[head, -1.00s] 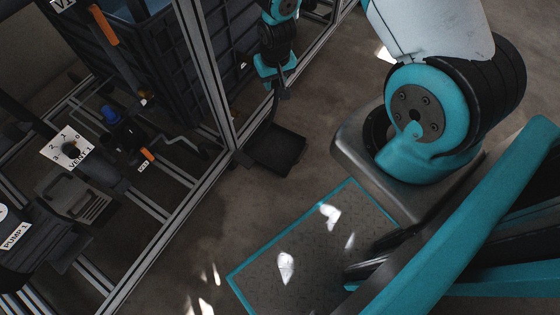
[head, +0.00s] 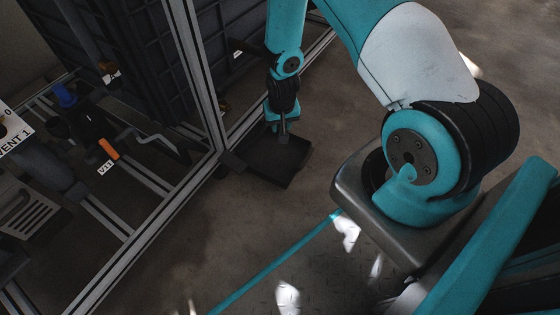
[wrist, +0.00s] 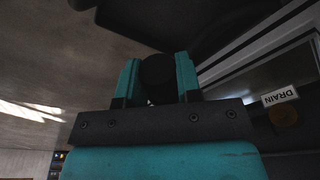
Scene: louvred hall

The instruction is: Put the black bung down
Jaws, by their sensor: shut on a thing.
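The black bung (wrist: 158,80) is held between the two teal fingers of my gripper (wrist: 158,70) in the wrist view. It looks like a dark round plug, and its far end is hard to make out. In the head view my gripper (head: 283,127) points down over a black tray (head: 290,172) on the floor at the foot of the frame. A small dark shape shows at the fingertips there, too small to tell apart from the fingers. A dark form (wrist: 200,22) at the top of the wrist view looks like the tray. I cannot tell whether the bung touches it.
A metal frame post (head: 200,90) and its lower rail (head: 150,235) stand left of the tray. An orange-handled valve (head: 109,149) and a blue knob (head: 65,95) sit inside the frame. Floor (head: 300,200) is clear right of the tray.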

